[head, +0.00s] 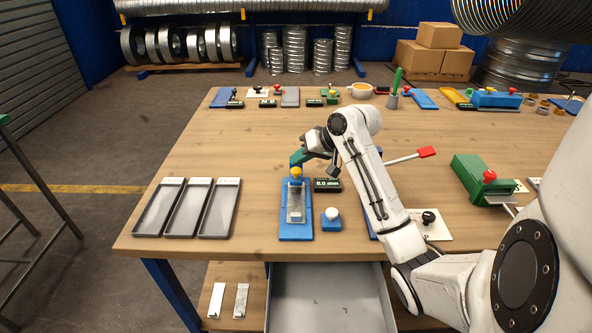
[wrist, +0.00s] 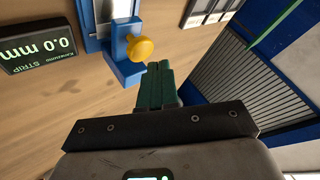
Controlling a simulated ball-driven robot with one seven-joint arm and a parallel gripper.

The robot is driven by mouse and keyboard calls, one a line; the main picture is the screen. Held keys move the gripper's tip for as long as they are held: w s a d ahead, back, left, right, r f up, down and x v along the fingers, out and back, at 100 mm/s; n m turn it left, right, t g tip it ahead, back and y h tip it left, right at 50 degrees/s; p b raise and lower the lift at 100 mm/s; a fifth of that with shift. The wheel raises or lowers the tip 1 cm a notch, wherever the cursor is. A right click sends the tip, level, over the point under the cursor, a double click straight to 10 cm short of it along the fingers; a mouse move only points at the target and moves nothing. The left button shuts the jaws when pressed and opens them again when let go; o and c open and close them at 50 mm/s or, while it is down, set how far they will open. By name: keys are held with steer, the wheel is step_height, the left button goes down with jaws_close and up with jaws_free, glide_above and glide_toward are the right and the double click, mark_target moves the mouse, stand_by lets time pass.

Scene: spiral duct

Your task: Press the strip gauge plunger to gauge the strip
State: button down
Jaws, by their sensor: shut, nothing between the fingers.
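The strip gauge (head: 284,226) is a blue base with an upright at its far end, topped by a yellow plunger (head: 296,171). In the wrist view the plunger (wrist: 140,48) is a round yellow knob on a blue bracket (wrist: 122,68). A grey metal strip (head: 296,214) lies on the base. The gauge's display (head: 327,185) reads 0.0 mm; the wrist view shows it labelled STRIP (wrist: 40,42). My gripper (head: 296,158) has green fingers, shut and empty. Its tips (wrist: 158,66) are close beside the plunger; I cannot tell whether they touch.
A blue block with a white knob (head: 331,215) stands right of the gauge. Three grey trays (head: 228,210) are at the left. A lever with a red handle (head: 426,152) and a green device (head: 480,182) are at the right. Bare tabletop lies behind the gauge.

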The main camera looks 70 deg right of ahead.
mark_target(299, 171)
steer(key=shift+f, duration=0.1)
steer(key=shift+f, duration=0.3)
steer(key=shift+f, duration=0.8)
stand_by(1.2)
steer(key=shift+r+p, duration=1)
steer(key=shift+r, duration=0.25)
step_height(299, 171, up, 5)
steer(key=p, duration=0.5)
steer(key=shift+w+a, duration=0.1)
stand_by(0.7)
